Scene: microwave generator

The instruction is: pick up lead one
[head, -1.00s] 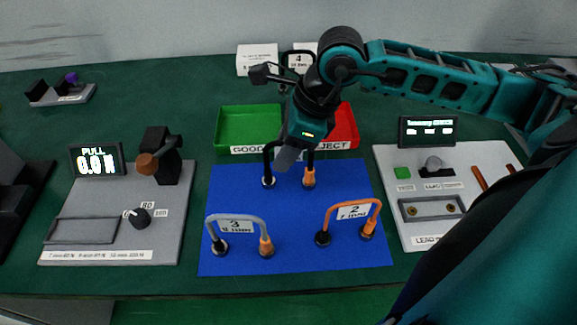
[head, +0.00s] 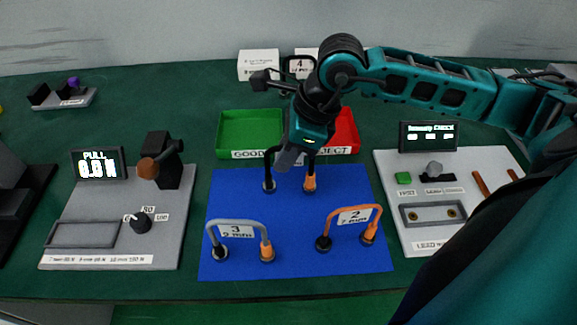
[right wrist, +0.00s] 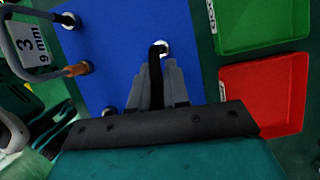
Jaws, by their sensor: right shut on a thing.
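Lead one is the black lead with one black leg (head: 268,171) and one orange leg (head: 310,178), at the back of the blue mat (head: 290,220). My right gripper (head: 287,158) comes down over its top and hides its label and most of its arch. In the right wrist view the fingers (right wrist: 160,85) are shut on the black lead (right wrist: 154,60), whose end is at a pale ring on the mat. The lead stands upright, and I see no clear gap under its ends. My left gripper is not in view.
Grey lead 3 (head: 236,225) and orange lead 2 (head: 352,212) stand at the mat's front. A green tray (head: 240,130) and a red tray (head: 346,128) lie behind. The pull tester (head: 160,215) is left, the check station (head: 440,195) right.

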